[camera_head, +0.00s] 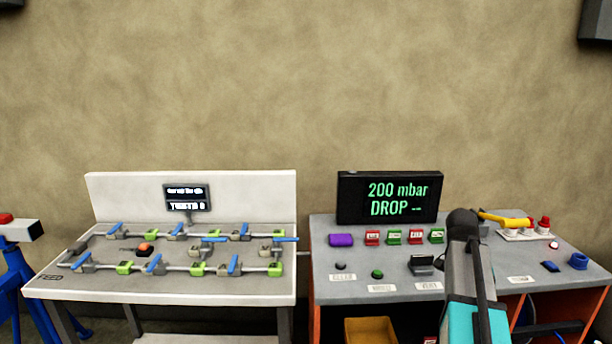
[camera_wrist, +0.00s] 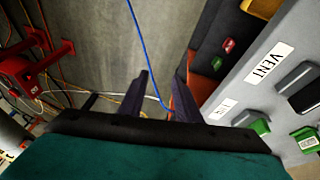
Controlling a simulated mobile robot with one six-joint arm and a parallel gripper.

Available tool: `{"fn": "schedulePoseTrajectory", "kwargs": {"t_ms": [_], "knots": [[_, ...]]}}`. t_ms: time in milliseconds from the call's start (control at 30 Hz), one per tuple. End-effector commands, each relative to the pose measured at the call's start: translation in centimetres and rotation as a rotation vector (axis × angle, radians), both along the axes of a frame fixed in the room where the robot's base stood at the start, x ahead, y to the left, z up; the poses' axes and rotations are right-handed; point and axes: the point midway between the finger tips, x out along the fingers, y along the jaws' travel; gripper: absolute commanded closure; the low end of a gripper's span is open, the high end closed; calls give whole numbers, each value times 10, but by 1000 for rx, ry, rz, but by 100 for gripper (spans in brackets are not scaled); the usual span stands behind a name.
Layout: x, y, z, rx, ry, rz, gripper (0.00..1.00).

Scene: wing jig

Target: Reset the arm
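My gripper (camera_wrist: 162,92) shows in the wrist view as two dark fingers with a clear gap between them. In the head view my arm (camera_head: 470,285) rises in front of the right bench (camera_head: 393,268). I cannot make out the fingers there.
A display (camera_head: 390,198) reads "200 mbar DROP --" behind the right bench's several blocks and buttons. A white bench (camera_head: 105,287) with pipes and blue-handled valves stands left. The wrist view shows a "VENT" label (camera_wrist: 268,62), red equipment (camera_wrist: 22,78) and loose cables.

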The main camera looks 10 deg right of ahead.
Motion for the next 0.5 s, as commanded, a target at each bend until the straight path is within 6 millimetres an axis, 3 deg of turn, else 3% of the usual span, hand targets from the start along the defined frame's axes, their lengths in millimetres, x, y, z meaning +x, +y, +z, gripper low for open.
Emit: {"fn": "schedulePoseTrajectory", "kwargs": {"t_ms": [100,500], "knots": [[2,22,-37,26,50,32,70],[-8,90,-146,107,189,135,70]]}}
